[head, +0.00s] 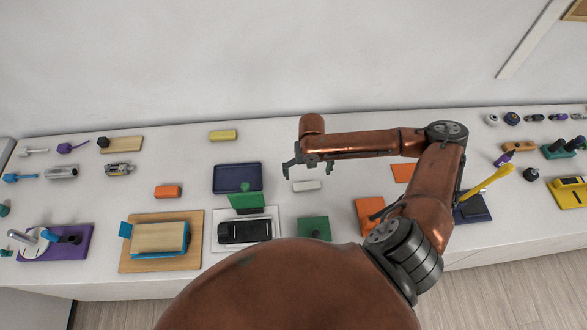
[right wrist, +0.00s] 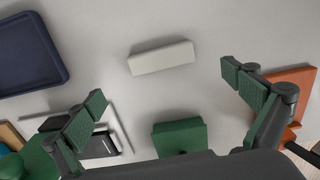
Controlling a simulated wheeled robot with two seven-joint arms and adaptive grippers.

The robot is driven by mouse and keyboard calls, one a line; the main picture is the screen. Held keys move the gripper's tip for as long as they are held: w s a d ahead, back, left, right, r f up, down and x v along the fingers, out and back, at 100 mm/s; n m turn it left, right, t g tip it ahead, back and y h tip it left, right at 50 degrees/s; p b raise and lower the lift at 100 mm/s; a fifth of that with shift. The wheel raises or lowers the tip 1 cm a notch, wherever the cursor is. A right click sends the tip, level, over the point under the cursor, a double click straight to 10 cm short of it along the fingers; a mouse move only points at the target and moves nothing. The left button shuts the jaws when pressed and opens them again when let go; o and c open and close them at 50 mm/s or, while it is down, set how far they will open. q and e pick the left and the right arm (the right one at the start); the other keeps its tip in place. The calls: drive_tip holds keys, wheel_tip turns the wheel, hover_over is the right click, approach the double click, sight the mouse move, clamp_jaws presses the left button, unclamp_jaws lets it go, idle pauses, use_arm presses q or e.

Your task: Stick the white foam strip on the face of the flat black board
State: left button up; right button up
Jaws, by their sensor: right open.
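The white foam strip (head: 307,185) lies flat on the table near its middle. In the right wrist view the strip (right wrist: 161,58) lies slightly tilted, ahead of the open fingers and touching neither. My right gripper (head: 308,170) is open and empty above the table near the strip; its two green-padded fingers show in the right wrist view (right wrist: 164,87). I cannot tell surely which piece is the flat black board; a black piece (head: 245,232) lies on a white plate left of the strip. My left gripper is not in view.
A dark blue tray (head: 232,186) lies left of the strip. A green block (head: 314,228) stands in front, an orange block (head: 369,214) to the right. A yellow block (head: 222,135) lies at the back. Tools and blocks fill both ends; bare table surrounds the strip.

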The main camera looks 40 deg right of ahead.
sight(307, 185)
drive_tip(key=shift+w+f, duration=0.1)
drive_tip(key=shift+w, duration=0.2)
drive_tip(key=shift+f, duration=0.3)
drive_tip(key=f, duration=0.1)
drive_tip(key=s+f+p, duration=0.1)
drive_tip(key=f, duration=0.1)
drive_tip(key=shift+f, duration=0.25)
drive_tip(key=f, duration=0.2)
drive_tip(key=shift+w+f+p, duration=0.35)
drive_tip(key=shift+w, duration=0.05)
drive_tip(key=shift+s+d+f, duration=0.1)
drive_tip(key=shift+s+f, duration=0.1)
drive_tip(key=shift+s, duration=0.15)
drive_tip(key=shift+w+f, duration=0.1)
drive_tip(key=shift+w, duration=0.1)
drive_tip(key=shift+c, duration=0.8)
drive_tip(key=shift+s, duration=0.15)
drive_tip(key=c, duration=0.6)
drive_tip(key=shift+c, duration=1.3)
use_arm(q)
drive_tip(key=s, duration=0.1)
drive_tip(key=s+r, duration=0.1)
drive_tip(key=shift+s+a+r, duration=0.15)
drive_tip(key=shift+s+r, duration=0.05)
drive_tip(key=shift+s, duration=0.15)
